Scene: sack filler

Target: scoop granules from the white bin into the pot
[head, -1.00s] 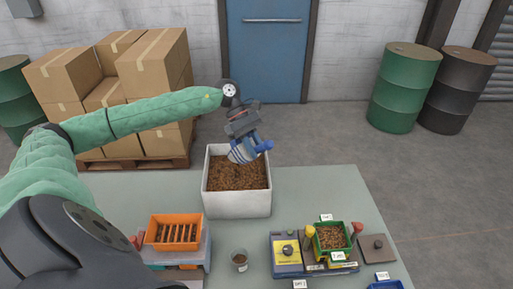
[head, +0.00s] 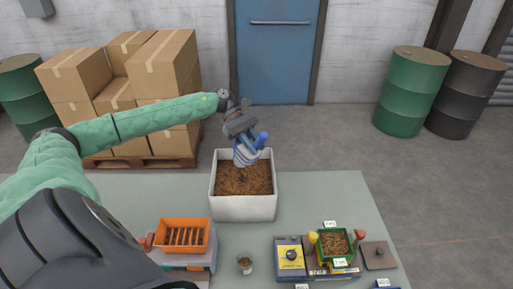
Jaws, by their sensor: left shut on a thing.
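The white bin (head: 243,208) stands on the table's back edge and holds brown granules (head: 242,182). My left gripper (head: 241,128) is shut on a blue-and-white scoop (head: 247,151), which hangs tilted over the back part of the bin. I cannot tell whether the scoop touches the granules or has any inside. My right gripper is not in view.
An orange slotted tray (head: 185,237) is left of the pot. A device with a yellow panel (head: 290,254) and a green tray of granules (head: 335,244) are to its right, beside a dark square plate (head: 378,255). The table's right rear (head: 325,195) is clear.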

